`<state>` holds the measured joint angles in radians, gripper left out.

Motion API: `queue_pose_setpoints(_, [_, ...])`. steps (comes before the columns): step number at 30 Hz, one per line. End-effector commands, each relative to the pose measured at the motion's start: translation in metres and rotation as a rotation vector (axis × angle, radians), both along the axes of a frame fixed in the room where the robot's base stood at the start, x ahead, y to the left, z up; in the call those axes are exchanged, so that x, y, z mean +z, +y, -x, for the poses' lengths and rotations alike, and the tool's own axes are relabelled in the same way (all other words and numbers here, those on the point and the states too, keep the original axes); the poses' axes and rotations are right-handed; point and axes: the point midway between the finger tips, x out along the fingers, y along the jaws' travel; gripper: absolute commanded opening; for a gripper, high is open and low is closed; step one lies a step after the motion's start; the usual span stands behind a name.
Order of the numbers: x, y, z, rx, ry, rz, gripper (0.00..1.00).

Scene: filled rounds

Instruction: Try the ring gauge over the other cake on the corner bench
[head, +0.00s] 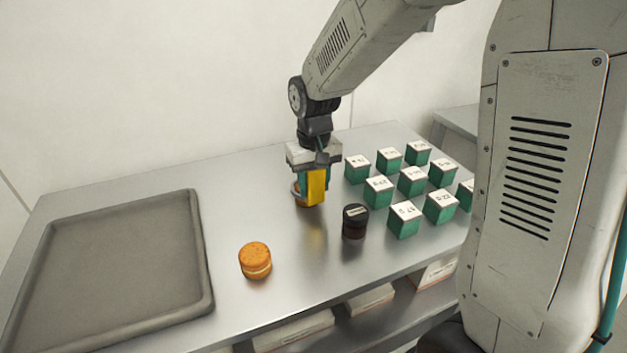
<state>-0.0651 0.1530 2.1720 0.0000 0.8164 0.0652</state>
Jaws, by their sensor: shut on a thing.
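My gripper (315,186) is above the middle of the bench, pointing down, shut on the yellow block-shaped grip of the ring gauge (316,188). A grey curved edge, seemingly its ring, shows at the left of the grip; the rest of the ring is hidden. Whether it touches the bench is unclear. An orange round cake (255,260) with a pale filling band stands on the bench (222,215), in front and left of my gripper, clear of it.
A small dark round jar-like thing (355,222) with a pale label stands right of my gripper, near it. Several green blocks with white labelled tops (404,220) fill the right side. A grey tray (110,270) lies at left. Boxes (370,299) sit below.

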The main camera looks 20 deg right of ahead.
Motion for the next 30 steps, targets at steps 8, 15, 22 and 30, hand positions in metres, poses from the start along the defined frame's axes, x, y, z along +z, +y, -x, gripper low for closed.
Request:
queue_pose_setpoints(8, [-0.006,0.0,0.0,0.0,0.001,0.0,0.16])
queue_pose_setpoints(15, [-0.01,0.0,0.0,0.0,0.001,0.0,0.16])
queue_pose_setpoints(22, [-0.015,0.0,0.0,0.0,0.0,0.0,0.16])
queue_pose_setpoints(30, [-0.021,0.0,0.0,0.0,0.002,0.0,0.16])
